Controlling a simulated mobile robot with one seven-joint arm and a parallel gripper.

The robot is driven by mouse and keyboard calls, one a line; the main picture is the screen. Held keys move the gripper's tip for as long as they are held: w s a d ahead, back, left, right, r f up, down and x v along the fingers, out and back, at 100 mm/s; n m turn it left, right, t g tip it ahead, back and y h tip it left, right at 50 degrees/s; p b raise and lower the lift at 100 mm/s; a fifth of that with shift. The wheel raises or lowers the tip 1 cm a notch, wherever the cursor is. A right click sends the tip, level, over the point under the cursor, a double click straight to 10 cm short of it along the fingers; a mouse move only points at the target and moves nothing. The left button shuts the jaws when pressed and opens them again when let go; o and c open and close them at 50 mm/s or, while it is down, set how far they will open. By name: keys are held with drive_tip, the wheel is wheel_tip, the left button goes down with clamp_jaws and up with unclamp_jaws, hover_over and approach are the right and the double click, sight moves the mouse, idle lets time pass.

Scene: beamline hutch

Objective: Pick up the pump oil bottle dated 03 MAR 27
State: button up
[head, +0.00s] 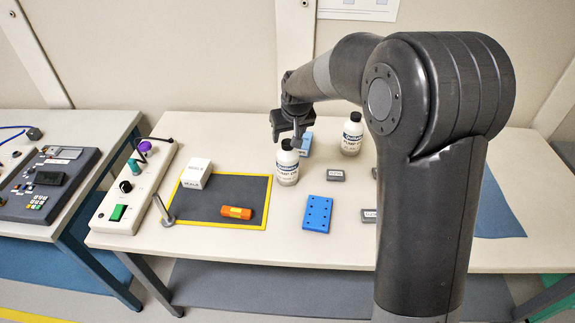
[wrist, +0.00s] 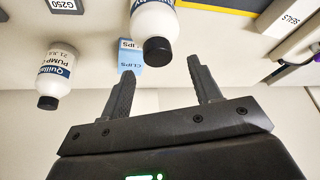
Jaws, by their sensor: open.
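Two white bottles with black caps and blue-and-white labels stand upright on the table. The nearer bottle (head: 287,168) is beside the dark mat; its date cannot be read. In the wrist view this nearer bottle (wrist: 153,22) shows cap-down in the inverted picture, ahead of and between the fingertips. The farther bottle (head: 352,140) stands to the right and back; in the wrist view it (wrist: 58,80) reads "PUMP O…" and "21 JUL", the rest cut off. My gripper (head: 287,136) is open and empty, close by the nearer bottle's cap. The wrist view shows its spread fingers (wrist: 160,70).
A blue-and-white CLIPS box (head: 306,147) stands just behind the nearer bottle. A blue perforated block (head: 317,214), small grey labelled blocks (head: 335,175) and a yellow-edged mat (head: 242,188) with a white box (head: 197,173) and orange item (head: 237,212) are nearby. A control strip (head: 135,188) lies left.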

sight(288, 142)
drive_tip(key=x, duration=0.5)
drive_tip(key=shift+s+d+f, duration=0.1)
drive_tip(key=shift+s+d, duration=0.1)
drive_tip(key=shift+s, duration=0.05)
drive_tip(key=shift+c, duration=0.5)
clamp_jaws()
